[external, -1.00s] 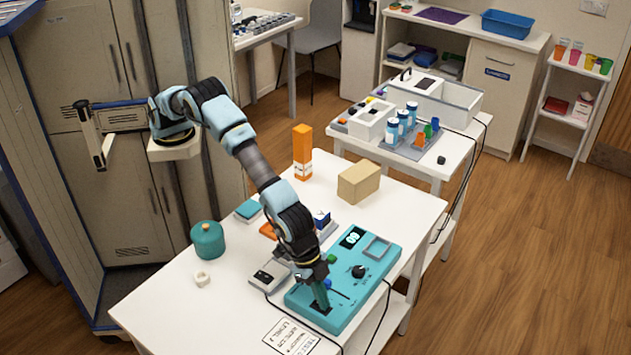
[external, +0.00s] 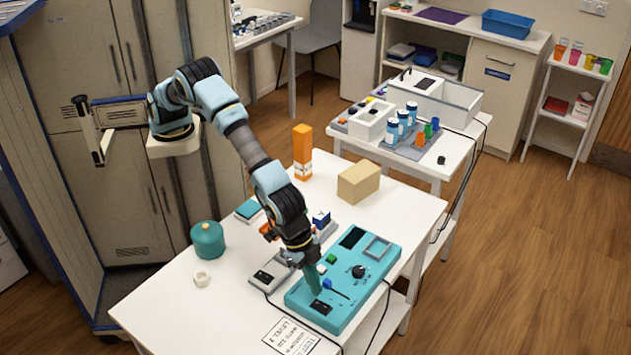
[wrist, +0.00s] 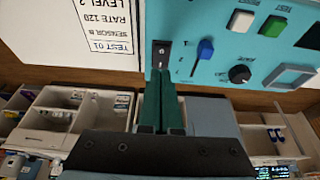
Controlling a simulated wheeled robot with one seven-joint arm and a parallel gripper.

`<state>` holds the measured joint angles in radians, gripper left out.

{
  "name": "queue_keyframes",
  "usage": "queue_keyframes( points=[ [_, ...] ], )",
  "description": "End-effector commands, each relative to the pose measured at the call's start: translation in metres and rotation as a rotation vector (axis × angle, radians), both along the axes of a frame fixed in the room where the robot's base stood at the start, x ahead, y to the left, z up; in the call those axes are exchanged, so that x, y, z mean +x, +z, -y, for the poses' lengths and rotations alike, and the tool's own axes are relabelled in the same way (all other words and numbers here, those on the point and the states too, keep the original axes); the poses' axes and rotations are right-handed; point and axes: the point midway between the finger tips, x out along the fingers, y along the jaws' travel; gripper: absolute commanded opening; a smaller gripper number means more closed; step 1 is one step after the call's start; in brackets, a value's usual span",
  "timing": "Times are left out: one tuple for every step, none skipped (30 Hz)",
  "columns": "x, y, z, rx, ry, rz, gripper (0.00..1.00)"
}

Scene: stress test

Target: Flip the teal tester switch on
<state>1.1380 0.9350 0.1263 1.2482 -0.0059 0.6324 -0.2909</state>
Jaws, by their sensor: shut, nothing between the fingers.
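The teal tester (external: 372,290) lies on the white table; its top also shows in the wrist view (wrist: 225,75). Its black switch (external: 320,307) sits near the panel's front left corner and shows in the wrist view (wrist: 161,50) with small white marks. I cannot tell which way the rocker is tipped. My gripper (external: 317,292) is shut and empty, its green fingers pointing down just behind the switch. In the wrist view its fingertips (wrist: 163,80) are close to the switch's near edge; contact is unclear. The tester's display (external: 352,238) is dark.
A blue lever (wrist: 204,48), black knob (wrist: 240,74) and green button (wrist: 272,26) are beside the switch. A grey device (external: 268,276) lies left of the tester. A printed card (external: 298,337) is in front. A tan box (external: 359,182) stands behind.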

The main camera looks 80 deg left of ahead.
Motion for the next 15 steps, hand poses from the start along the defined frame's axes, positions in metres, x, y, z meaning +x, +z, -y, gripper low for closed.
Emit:
queue_keyframes(
  points=[
    [-0.003,0.011,-0.002,-0.005,-0.001,0.002,0.00],
    [-0.005,0.017,-0.003,-0.006,-0.001,0.002,0.00],
    [-0.007,0.025,-0.006,-0.005,-0.001,0.002,0.00],
    [-0.008,0.032,-0.008,-0.006,-0.001,0.003,0.00],
    [-0.010,0.039,-0.009,-0.006,-0.001,0.004,0.00],
    [-0.012,0.047,-0.012,-0.006,-0.001,0.003,0.00],
    [-0.013,0.053,-0.013,-0.006,-0.001,0.003,0.00],
    [-0.015,0.058,-0.014,-0.006,-0.001,0.003,0.00],
    [-0.017,0.065,-0.016,-0.004,-0.001,0.003,0.00],
    [-0.018,0.069,-0.017,-0.004,-0.001,0.003,0.00],
    [-0.019,0.073,-0.018,-0.004,-0.001,0.003,0.00],
    [-0.020,0.079,-0.020,-0.004,-0.001,0.003,0.00],
    [-0.021,0.082,-0.020,-0.003,-0.001,0.002,0.00],
    [-0.021,0.085,-0.021,-0.003,-0.001,0.002,0.00],
    [-0.022,0.087,-0.022,-0.003,-0.001,0.002,0.00]
  ],
)
